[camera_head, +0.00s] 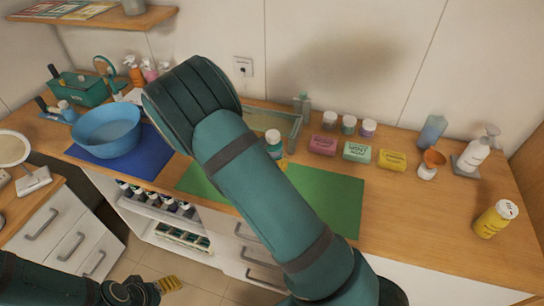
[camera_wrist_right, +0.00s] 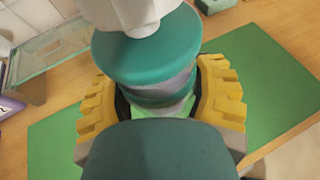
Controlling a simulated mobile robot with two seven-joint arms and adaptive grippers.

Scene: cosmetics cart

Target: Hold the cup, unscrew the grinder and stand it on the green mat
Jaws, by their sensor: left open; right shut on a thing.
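A teal, grey and white piece (camera_head: 273,143), apparently the cup with the grinder on it, stands over the green mat (camera_head: 335,200). In the right wrist view its white faceted top sits on a wide teal disc (camera_wrist_right: 146,48), with a narrower grey and teal body below. My right gripper (camera_wrist_right: 160,105) is shut on that lower body, with a yellow finger on each side. In the head view my right arm hides most of this gripper. My left gripper (camera_head: 160,287) is open and empty at the lower left, in front of the drawers and away from the mat.
A blue bowl (camera_head: 108,131) on a blue mat stands left. A glass tray (camera_head: 280,122) is behind the green mat. Soap boxes (camera_head: 357,152), small jars and pump bottles line the back right. The front-right counter is clear.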

